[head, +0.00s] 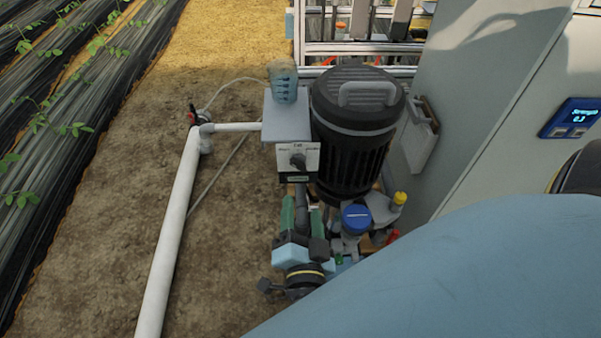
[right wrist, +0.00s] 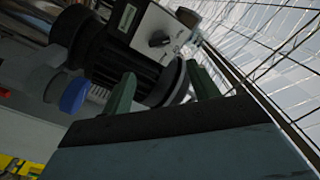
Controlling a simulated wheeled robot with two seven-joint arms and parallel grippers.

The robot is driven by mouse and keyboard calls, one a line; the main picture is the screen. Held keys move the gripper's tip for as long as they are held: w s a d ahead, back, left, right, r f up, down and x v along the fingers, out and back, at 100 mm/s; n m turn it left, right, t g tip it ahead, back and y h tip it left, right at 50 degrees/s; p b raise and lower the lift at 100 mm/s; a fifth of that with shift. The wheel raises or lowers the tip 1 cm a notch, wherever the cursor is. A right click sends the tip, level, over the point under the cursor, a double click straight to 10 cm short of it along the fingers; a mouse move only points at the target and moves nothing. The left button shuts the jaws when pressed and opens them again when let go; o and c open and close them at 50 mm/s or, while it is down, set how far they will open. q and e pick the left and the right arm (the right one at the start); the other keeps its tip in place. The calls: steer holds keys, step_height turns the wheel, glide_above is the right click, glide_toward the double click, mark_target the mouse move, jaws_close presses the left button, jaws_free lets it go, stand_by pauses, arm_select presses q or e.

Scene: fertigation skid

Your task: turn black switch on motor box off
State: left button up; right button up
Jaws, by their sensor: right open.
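The grey motor box (head: 286,121) is fixed to the left side of the black motor (head: 352,146). Its white front plate carries the black switch (head: 298,161), a small rotary knob. My right gripper (head: 301,210) is just below the box in the head view, green fingers pointing up toward it. It is open and empty, apart from the switch. In the right wrist view, the black switch (right wrist: 159,38) shows beyond and above the space between the fingers (right wrist: 162,86). The knob's exact setting is too small to read. My left gripper is not in view.
A blue-capped fitting (head: 355,218) and a yellow-capped one (head: 399,199) stand right of my gripper. A white pipe (head: 176,225) runs along bare soil at left. A pale blue-marked item (head: 284,82) sits on the box. A grey cabinet (head: 482,95) stands at right.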

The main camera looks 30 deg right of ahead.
mark_target(300, 167)
steer(key=b+x, duration=0.1)
steer(key=x, duration=0.6)
steer(key=shift+w, duration=0.25)
steer(key=shift+b+x, duration=0.35)
steer(key=shift+x, duration=0.8)
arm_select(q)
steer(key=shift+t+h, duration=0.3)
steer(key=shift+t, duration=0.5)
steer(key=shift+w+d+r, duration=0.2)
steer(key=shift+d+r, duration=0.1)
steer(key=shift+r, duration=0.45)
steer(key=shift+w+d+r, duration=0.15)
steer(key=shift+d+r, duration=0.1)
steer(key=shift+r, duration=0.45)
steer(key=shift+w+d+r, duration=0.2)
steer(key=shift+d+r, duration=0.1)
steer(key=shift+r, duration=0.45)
arm_select(e)
steer(key=shift+w+d, duration=0.25)
steer(key=shift+w, duration=0.15)
